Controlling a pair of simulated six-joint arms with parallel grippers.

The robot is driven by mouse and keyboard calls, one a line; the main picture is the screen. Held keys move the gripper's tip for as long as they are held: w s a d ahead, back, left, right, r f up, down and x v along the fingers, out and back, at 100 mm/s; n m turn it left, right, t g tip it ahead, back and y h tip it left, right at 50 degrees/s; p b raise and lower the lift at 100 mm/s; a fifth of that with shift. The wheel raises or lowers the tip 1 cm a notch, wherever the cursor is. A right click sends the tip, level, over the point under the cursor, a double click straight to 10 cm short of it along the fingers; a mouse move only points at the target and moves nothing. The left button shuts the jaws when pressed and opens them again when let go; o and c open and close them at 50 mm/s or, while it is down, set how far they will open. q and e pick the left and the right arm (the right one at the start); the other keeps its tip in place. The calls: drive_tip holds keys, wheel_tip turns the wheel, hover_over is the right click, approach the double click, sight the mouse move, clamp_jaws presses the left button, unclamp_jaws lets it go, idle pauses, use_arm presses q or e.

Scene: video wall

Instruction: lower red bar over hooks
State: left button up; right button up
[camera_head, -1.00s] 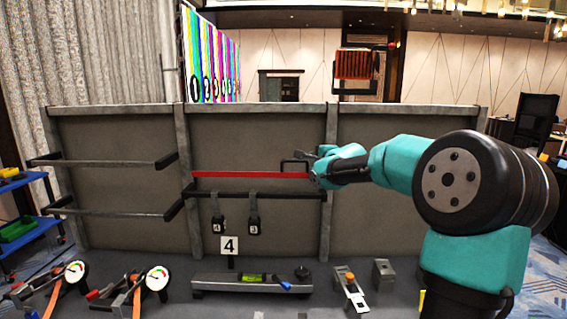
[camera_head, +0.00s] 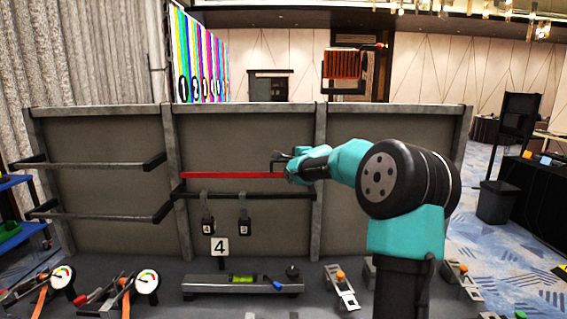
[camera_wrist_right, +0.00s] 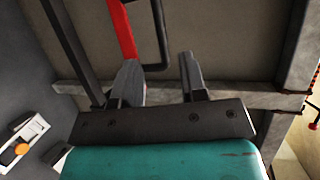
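The red bar (camera_head: 230,175) runs level across the middle wall panel, just above a black rail (camera_head: 250,196). Two dark hooks with number tags, a left one (camera_head: 208,226) and a right one (camera_head: 244,226), hang from that rail. My right gripper (camera_head: 287,172) is at the red bar's right end, by a black bracket (camera_head: 276,160). In the right wrist view, the red bar (camera_wrist_right: 123,32) and the bracket (camera_wrist_right: 161,35) lie just beyond my right gripper (camera_wrist_right: 160,65). Its fingers stand apart, with the bracket's corner near the left finger; I cannot tell if they touch. My left gripper is out of view.
A bench (camera_head: 240,284) with a green level (camera_head: 243,278) and a number 4 sign (camera_head: 219,246) stand below. Gauges and clamps line the front.

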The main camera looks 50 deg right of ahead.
sight(284, 161)
drive_tip(key=x, duration=0.8)
drive_tip(key=shift+w+d+f, duration=0.15)
drive_tip(key=shift+w+d, duration=0.05)
drive_tip(key=shift+w, duration=0.15)
clamp_jaws()
